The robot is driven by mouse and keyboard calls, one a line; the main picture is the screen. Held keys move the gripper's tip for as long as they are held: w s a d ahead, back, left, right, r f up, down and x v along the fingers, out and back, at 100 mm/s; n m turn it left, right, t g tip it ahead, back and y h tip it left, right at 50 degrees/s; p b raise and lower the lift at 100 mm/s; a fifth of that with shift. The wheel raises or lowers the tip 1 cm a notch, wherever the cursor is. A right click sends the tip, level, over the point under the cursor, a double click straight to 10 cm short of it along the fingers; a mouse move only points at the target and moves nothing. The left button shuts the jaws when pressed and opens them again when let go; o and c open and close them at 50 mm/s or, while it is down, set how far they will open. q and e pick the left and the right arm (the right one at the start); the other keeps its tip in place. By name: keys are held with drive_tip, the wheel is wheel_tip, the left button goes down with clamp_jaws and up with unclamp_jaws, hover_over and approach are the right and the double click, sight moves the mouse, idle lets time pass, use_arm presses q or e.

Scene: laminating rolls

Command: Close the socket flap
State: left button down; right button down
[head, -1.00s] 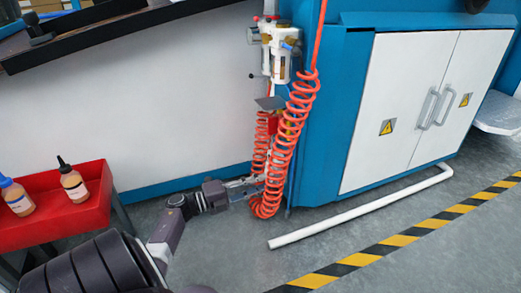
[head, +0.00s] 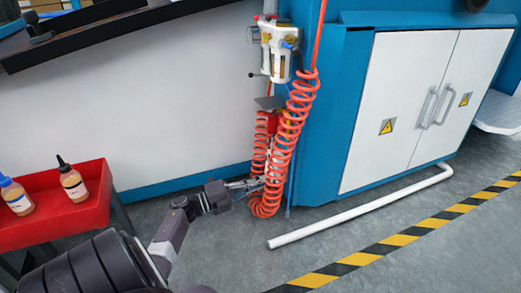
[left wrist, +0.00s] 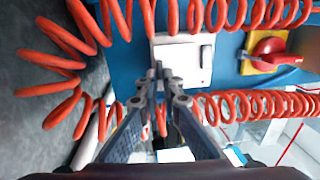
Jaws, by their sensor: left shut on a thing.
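In the left wrist view, a white square socket box (left wrist: 190,62) sits on the blue panel. It looks like the socket with its flap, but I cannot tell how far the flap stands open. My left gripper (left wrist: 158,70) is in front of its left edge, fingertips close together. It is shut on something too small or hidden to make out. In the head view, my left gripper (head: 262,183) is low among the coils of the red hose (head: 285,135), which hide the socket there. My right gripper is not in view.
Red coils run above and below my fingers in the left wrist view. A red switch on a yellow plate (left wrist: 268,50) is right of the socket box. A white pipe (head: 350,212) lies on the floor. A red tray with bottles (head: 90,212) stands at left.

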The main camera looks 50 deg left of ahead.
use_arm(q)
drive_tip(key=shift+w+d+f+t, duration=0.15)
drive_tip(key=shift+w+f+t, duration=0.15)
drive_tip(key=shift+t, duration=0.3)
drive_tip(key=shift+s, duration=0.1)
drive_tip(key=c, duration=2.1)
unclamp_jaws()
drive_tip(key=v, duration=1.2)
